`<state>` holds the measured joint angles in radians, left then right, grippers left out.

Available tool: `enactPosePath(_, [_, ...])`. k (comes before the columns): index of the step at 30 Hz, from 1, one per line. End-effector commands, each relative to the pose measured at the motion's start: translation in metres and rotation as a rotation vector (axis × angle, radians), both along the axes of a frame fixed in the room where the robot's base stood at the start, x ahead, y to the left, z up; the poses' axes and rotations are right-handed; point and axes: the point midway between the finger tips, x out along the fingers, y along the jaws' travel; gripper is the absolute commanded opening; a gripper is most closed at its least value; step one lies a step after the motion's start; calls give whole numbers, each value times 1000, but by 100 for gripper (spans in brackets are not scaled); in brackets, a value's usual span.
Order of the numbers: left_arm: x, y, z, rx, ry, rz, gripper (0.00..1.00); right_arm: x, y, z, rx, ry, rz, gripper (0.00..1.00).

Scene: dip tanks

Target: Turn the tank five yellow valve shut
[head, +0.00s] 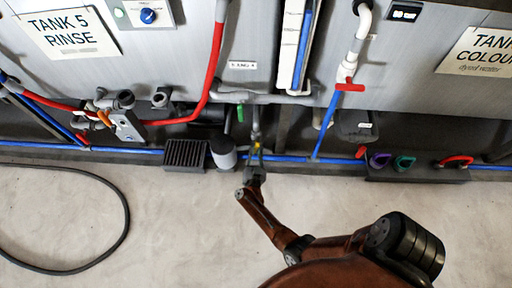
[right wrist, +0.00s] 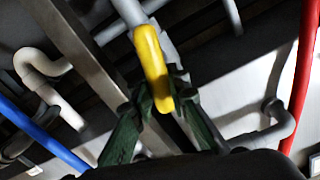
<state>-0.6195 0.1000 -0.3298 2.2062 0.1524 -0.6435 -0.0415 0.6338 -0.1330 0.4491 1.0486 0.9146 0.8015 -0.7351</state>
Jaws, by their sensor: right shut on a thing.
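The yellow valve handle (head: 257,146) is small in the head view, on grey pipework below the steel tank front. In the right wrist view the yellow handle (right wrist: 151,58) is large and hangs down from a light grey stem. My right gripper (head: 255,166) reaches up to it from below. In the right wrist view its two green fingers (right wrist: 166,98) are closed around the handle's lower end. The valve body is mostly hidden. The "TANK 5 RINSE" sign (head: 66,33) is at the upper left. My left gripper is not in view.
A green handle (head: 240,113) hangs just left of the valve. A grey canister (head: 223,153) and a slotted dark box (head: 185,155) stand left of my gripper. A red-handled valve (head: 349,87) is to the right. A black hose (head: 122,205) loops on the floor at left.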

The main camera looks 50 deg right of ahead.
Motion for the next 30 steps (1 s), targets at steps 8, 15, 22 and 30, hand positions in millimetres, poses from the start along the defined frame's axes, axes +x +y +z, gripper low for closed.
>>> enactPosePath(8, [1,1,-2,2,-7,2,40,-3,-1,-3,109,-124,-1,0])
enactPosePath(15, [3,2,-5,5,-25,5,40,-6,-3,-6,254,-291,-1,0])
enactPosePath(22, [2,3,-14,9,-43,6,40,-8,-4,-9,395,-457,-2,0])
enactPosePath(30, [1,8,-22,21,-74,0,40,-9,-5,-12,561,-652,-3,0])
